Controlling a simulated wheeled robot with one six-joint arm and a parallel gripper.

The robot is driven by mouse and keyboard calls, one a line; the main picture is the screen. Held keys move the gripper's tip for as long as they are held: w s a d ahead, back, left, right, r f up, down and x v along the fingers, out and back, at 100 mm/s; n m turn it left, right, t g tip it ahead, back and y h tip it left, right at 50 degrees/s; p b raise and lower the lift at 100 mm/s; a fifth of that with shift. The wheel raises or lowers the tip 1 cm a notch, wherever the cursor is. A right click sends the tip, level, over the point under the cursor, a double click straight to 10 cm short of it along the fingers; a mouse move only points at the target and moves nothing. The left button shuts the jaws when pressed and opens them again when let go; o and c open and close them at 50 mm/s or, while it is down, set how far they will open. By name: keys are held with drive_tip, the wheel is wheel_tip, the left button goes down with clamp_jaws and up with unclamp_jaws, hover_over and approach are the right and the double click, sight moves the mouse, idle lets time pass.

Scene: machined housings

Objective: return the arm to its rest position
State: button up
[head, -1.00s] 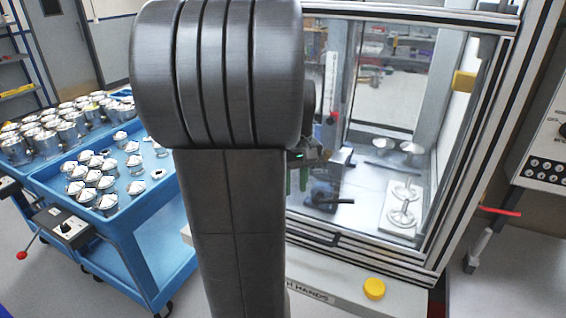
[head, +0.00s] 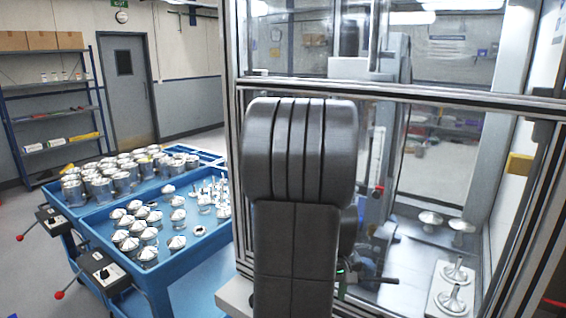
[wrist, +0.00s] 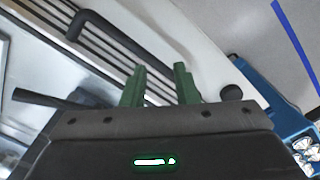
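My gripper (wrist: 159,84) shows in the wrist view with its two green fingers apart and nothing between them. In the head view my dark arm stands upright in the middle, in front of the machine enclosure (head: 400,93). It hides most of the gripper; only a small part with a green light shows at its right edge. The wrist view shows metal rails and a black handle (wrist: 115,38) beyond the fingers. I cannot tell their distance from the gripper.
Blue carts (head: 170,262) with many metal housings stand at the left, with red-knobbed levers on control boxes. Inside the enclosure, a pale plate (head: 444,300) holds metal parts at the right. A shelf (head: 60,143) and a grey door (head: 127,95) are at the back left.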

drive_tip(key=shift+f, duration=1)
